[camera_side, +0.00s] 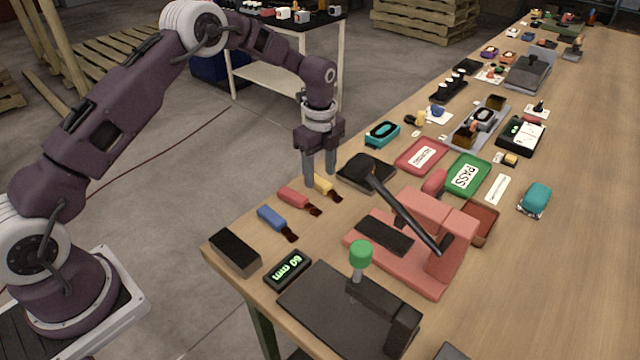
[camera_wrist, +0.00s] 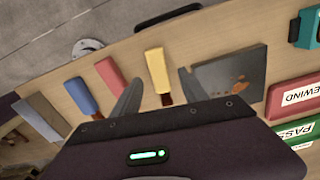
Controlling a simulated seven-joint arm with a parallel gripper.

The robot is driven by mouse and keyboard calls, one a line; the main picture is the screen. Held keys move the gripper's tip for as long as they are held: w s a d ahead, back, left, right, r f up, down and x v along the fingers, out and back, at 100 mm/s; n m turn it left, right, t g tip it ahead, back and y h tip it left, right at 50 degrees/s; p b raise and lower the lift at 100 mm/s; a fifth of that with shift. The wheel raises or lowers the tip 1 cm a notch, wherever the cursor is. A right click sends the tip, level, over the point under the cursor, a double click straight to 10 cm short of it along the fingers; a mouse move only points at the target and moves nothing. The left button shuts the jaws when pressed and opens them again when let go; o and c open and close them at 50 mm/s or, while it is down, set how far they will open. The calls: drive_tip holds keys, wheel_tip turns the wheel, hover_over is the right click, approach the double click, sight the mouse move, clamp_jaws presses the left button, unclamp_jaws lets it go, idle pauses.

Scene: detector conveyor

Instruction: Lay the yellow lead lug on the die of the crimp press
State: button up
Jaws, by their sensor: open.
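The yellow lead lug (camera_side: 324,186), with a dark brown end, lies on the table at its left edge. It also shows in the wrist view (camera_wrist: 157,70), between my fingers. My gripper (camera_side: 320,178) is open and empty, pointing down over the lug, with one finger on each side; contact is not clear. What looks like the crimp press is the salmon-pink machine (camera_side: 425,210) with a long black lever (camera_side: 405,212). A dark plate (camera_side: 384,235), possibly its die, lies bare on the press base. The press does not show in the wrist view.
A red lug (camera_side: 293,197) and a blue lug (camera_side: 271,218) lie beside the yellow one. A dark tray (camera_side: 352,176) is just right of my gripper. A black fixture with a green knob (camera_side: 360,254) and a display (camera_side: 288,270) stand in front.

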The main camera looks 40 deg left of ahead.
drive_tip(key=shift+f, duration=0.9)
clamp_jaws()
